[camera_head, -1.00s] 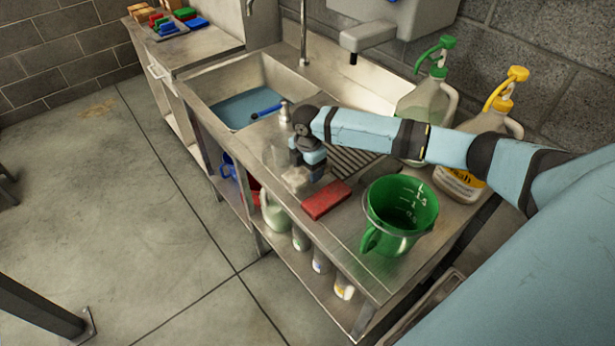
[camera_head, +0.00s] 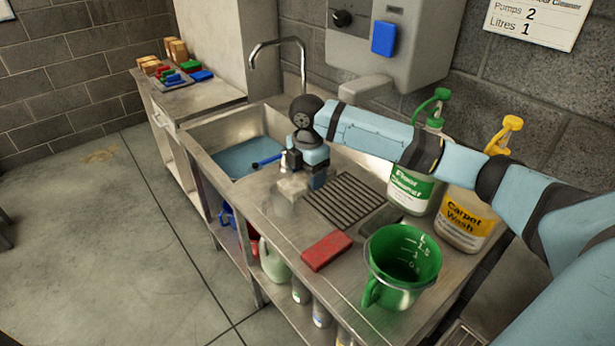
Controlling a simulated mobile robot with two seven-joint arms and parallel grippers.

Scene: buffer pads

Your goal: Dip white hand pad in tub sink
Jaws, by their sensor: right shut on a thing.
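The tub sink (camera_head: 200,135) is a steel basin with blue water (camera_head: 238,158), at the left of the metal counter. My left gripper is not in view.
A red pad (camera_head: 327,251) and a green measuring jug (camera_head: 400,265) stand on the counter's near part. Floor cleaner (camera_head: 412,188) and carpet wash (camera_head: 466,220) bottles stand behind. A tap (camera_head: 303,65) rises behind the sink.

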